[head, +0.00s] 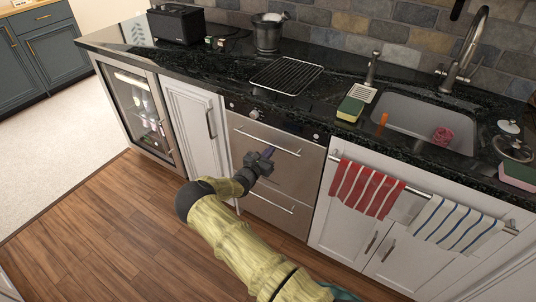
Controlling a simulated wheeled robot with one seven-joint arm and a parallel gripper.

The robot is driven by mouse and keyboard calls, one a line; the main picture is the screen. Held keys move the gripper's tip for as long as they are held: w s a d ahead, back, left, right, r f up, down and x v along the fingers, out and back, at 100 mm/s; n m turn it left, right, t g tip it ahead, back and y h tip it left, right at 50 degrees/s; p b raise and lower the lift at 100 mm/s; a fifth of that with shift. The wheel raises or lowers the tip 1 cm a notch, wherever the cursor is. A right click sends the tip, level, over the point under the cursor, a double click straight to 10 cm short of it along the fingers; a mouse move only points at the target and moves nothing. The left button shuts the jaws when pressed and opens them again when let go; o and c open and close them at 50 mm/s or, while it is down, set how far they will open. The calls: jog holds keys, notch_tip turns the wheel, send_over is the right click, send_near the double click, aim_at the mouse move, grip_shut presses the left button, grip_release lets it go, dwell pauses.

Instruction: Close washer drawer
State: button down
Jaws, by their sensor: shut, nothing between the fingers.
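The washer is a stainless two-drawer unit under the counter, left of the sink. Its upper drawer (297,165) has a bar handle (268,140), and its lower drawer (270,216) has a similar bar handle (271,203). Both fronts look about flush with the cabinets; a small gap cannot be told from this angle. My gripper (268,153) is shut and empty, in front of the upper drawer just below its handle. Whether it touches the front cannot be told. My wrist hides part of the drawers' left side.
A glass-door cooler (140,110) and white cabinet (192,125) stand left. Striped towels (365,188) hang on a rail at right. The black counter (215,65) holds a rack (287,75) and sponge (350,109). Wood floor (115,225) is clear at left.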

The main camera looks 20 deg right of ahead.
jog(key=shift+w+d+r, duration=0.15)
jog(key=shift+d+r, duration=0.15)
jog(key=shift+r, duration=0.1)
jog(key=shift+a, duration=0.15)
jog(key=p+v, duration=0.1)
jog(key=v, duration=1.3)
jog(key=shift+a+f+p, duration=0.15)
jog(key=shift+f+p, duration=0.15)
jog(key=shift+f, duration=0.1)
